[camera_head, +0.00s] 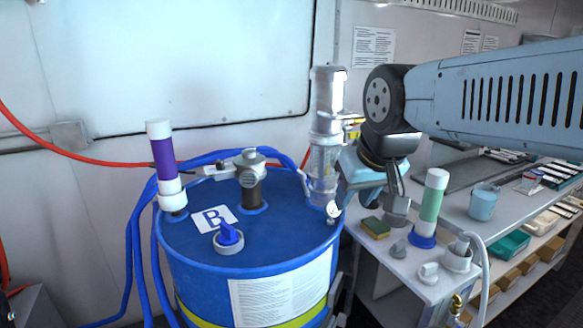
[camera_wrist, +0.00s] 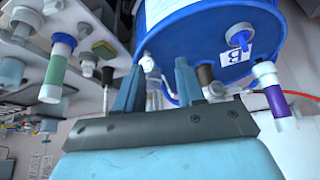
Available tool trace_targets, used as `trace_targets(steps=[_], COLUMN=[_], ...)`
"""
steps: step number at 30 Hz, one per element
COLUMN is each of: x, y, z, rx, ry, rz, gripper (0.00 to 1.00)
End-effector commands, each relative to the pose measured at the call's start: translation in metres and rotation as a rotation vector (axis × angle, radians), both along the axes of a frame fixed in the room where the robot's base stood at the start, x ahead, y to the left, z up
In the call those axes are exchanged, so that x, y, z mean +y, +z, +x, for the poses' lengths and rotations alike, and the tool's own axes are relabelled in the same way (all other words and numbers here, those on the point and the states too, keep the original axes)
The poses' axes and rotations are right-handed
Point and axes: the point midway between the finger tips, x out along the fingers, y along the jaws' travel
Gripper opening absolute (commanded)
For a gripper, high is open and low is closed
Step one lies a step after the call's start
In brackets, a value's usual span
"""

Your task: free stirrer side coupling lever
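A tall stirrer (camera_head: 326,135), silver above and clear below, stands upright at the right rear of the blue drum (camera_head: 250,262). I cannot make out its side coupling lever for certain; a small yellow part (camera_head: 353,122) shows at its right side. My gripper (camera_head: 340,192) is beside the stirrer's lower part, above the drum's right rim, pointing down. In the wrist view my gripper (camera_wrist: 158,66) has its two blue fingers apart, with nothing clearly held. A white round part (camera_wrist: 147,63) and a clear tube show in the gap between them; I cannot tell whether they touch.
On the bench at right are a green-banded cylinder (camera_head: 431,207), a sponge (camera_head: 375,228) and a blue cup (camera_head: 483,202).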

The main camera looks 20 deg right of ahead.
Motion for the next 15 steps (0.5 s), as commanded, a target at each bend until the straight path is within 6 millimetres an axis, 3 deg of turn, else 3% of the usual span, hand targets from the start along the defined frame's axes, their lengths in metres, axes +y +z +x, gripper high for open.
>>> trace_targets(steps=[9, 15], x=[0.0, 0.001], y=[0.003, 0.017], z=[0.005, 0.042], rx=[0.002, 0.021], ry=[0.003, 0.027], rz=[-0.004, -0.044], gripper=[0.38, 0.38])
